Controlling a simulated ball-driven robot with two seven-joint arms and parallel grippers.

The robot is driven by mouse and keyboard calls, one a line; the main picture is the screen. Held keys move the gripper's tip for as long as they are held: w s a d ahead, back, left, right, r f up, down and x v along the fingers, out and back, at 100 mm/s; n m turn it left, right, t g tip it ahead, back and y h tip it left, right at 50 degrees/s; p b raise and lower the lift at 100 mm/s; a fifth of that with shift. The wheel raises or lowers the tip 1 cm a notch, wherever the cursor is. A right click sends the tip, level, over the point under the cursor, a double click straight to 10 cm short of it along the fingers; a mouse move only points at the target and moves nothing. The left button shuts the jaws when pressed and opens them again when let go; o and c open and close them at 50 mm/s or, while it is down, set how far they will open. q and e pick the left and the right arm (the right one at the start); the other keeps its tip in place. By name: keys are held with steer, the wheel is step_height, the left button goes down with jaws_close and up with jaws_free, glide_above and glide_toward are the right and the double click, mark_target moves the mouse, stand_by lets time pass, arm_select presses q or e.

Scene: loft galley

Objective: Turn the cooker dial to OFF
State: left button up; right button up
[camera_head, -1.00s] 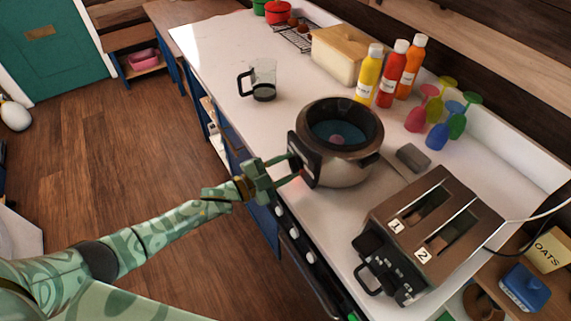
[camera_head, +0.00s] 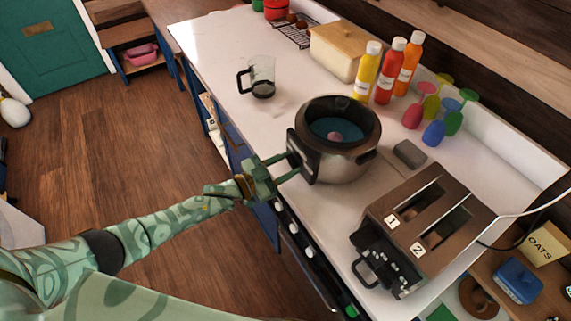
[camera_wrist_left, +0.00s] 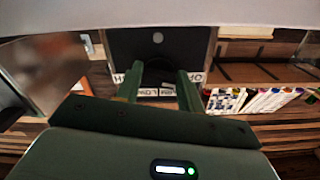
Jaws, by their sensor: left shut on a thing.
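The cooker (camera_head: 345,168) is a round steel and black pot with an open top, standing near the counter's front edge. My right gripper is out of view.
A toaster (camera_head: 425,225) stands right of the cooker, and a glass jug (camera_head: 262,76) stands behind it to the left. Bottles (camera_head: 388,72) and coloured goblets (camera_head: 434,132) line the back. White counter (camera_head: 215,60) is clear at the far left.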

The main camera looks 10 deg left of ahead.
arm_select(q)
steer(key=shift+f, duration=0.15)
steer(key=o, duration=1)
steer(key=v, duration=1.6)
steer(key=shift+a, duration=0.2)
steer(key=shift+s, duration=0.1)
